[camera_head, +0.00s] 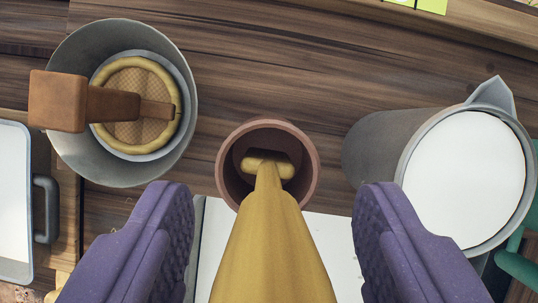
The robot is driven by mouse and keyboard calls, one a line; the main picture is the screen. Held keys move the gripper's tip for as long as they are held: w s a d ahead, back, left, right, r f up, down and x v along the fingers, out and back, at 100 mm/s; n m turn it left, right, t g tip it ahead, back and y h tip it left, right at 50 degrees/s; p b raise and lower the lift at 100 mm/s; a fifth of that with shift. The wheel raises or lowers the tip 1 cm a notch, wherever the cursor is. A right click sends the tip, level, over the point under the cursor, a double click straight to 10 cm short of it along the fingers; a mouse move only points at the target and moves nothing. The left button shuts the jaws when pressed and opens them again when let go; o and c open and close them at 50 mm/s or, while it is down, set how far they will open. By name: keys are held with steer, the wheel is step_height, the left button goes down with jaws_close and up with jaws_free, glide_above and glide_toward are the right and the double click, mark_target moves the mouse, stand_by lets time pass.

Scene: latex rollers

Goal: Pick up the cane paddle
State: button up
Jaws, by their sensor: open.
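My gripper (274,195) is open, with one purple finger on each side of the paddle. Clear gaps show between the paddle and both fingers.
At right is a grey jug (375,145) with white contents. A handled tray (46,205) is far left. Bare wood lies behind the cup.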

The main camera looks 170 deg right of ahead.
steer(key=c, duration=1.1)
steer(key=shift+r, duration=0.1)
